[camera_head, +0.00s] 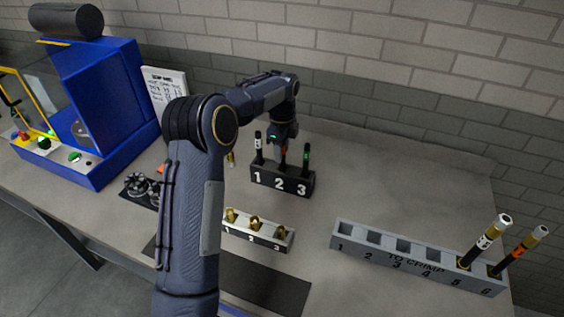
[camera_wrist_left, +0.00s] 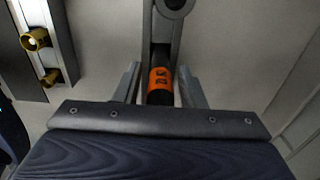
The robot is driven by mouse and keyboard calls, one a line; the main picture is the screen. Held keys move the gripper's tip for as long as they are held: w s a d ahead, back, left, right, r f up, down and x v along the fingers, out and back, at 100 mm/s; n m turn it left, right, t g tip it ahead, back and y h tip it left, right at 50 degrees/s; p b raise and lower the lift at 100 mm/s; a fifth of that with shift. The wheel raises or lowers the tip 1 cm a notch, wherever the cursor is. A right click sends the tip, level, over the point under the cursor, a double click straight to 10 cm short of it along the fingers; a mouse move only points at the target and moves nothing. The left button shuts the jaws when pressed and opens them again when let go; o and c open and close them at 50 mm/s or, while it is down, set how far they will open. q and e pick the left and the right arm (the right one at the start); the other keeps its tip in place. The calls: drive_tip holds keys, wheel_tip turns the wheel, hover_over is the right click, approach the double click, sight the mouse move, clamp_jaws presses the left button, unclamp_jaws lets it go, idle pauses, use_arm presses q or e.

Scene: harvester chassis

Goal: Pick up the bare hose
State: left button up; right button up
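A black rack (camera_head: 283,181) marked 1, 2, 3 holds three dark hoses without brass ends. The hose with a white label (camera_head: 258,143) stands in slot 1, and the hose with a green label (camera_head: 306,157) stands in slot 3. The hose with an orange label (camera_head: 284,151) is at slot 2, partly hidden by my left gripper (camera_head: 283,158). In the left wrist view, this orange-labelled hose (camera_wrist_left: 160,79) lies between the two fingers of my left gripper (camera_wrist_left: 160,74). The fingers are apart, with a gap on each side. My right gripper is not in view.
A small rack with brass fittings (camera_head: 264,236) stands in front of the black rack. A grey "TO CRIMP" rack (camera_head: 404,262) at the right holds two hoses with brass ends in slots 5 and 6. A blue machine (camera_head: 100,110) stands at the left. The table's back right is clear.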

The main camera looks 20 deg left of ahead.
use_arm(q)
clamp_jaws()
drive_tip(key=shift+r, duration=0.1)
